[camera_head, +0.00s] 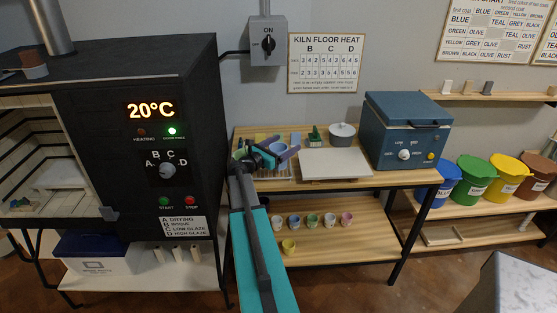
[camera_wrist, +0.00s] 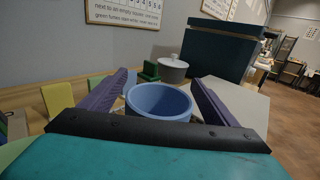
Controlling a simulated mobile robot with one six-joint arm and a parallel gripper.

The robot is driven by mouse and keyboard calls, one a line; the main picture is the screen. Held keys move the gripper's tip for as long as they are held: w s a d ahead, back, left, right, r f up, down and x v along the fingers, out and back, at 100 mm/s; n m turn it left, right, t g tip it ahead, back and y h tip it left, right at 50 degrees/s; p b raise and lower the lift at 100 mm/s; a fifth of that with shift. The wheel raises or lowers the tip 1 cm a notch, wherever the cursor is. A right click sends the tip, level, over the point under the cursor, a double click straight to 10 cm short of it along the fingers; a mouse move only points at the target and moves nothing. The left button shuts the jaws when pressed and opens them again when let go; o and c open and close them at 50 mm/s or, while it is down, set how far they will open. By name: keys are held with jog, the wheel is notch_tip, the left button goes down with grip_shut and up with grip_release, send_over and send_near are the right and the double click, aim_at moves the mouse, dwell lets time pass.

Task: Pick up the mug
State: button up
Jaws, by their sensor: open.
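The mug is a round blue cup (camera_wrist: 160,100), open at the top, in the wrist view. It stands between the two purple fingers of my gripper (camera_wrist: 163,79), which are spread apart on its left and right. I cannot tell whether either finger touches it. The black palm bar hides its lower front. In the head view my gripper (camera_head: 275,155) is over the left part of the wooden bench (camera_head: 370,180), and the blue mug (camera_head: 278,147) shows only partly between the fingers.
A white board (camera_head: 335,164) lies right of my gripper. Behind it stand a lidded grey pot (camera_head: 342,132) and a green object (camera_head: 314,137). A blue box with a dial (camera_head: 404,132) is further right. Yellow and green pieces (camera_wrist: 58,98) stand close on the left. The black kiln (camera_head: 150,80) is left.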

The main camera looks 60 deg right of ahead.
jog(key=c, duration=1.7)
jog(key=shift+w+r, duration=0.1)
jog(key=shift+r+b, duration=0.4)
jog(key=shift+r, duration=0.2)
jog(key=s+a+r+p, duration=0.1)
jog(key=s+a+r, duration=0.1)
jog(key=s+a, duration=0.8)
jog(key=a, duration=0.4)
jog(key=shift+s+a+r, duration=0.15)
jog(key=shift+s+a, duration=0.1)
jog(key=shift+a, duration=0.05)
